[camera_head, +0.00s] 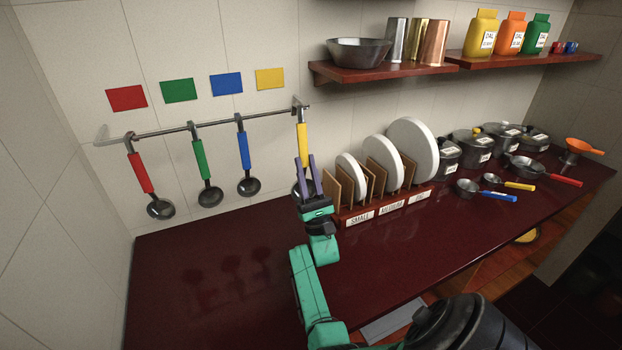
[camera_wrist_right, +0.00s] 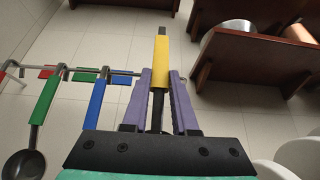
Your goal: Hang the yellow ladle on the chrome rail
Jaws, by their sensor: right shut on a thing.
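The yellow ladle (camera_head: 303,143) is upright by the right end of the chrome rail (camera_head: 215,120), its hook close to the rail end. I cannot tell whether the hook rests on the rail. In the right wrist view the yellow handle (camera_wrist_right: 161,63) rises above the purple fingers (camera_wrist_right: 162,85), with the rail (camera_wrist_right: 122,74) behind at left. My left gripper is not in view.
Red (camera_head: 140,172), green (camera_head: 200,160) and blue (camera_head: 244,150) ladles hang on the rail at left. A plate rack (camera_head: 365,214) stands on the counter (camera_head: 200,290) just right of my gripper. A shelf (camera_head: 385,70) juts out above right. The counter below the hanging ladles is clear.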

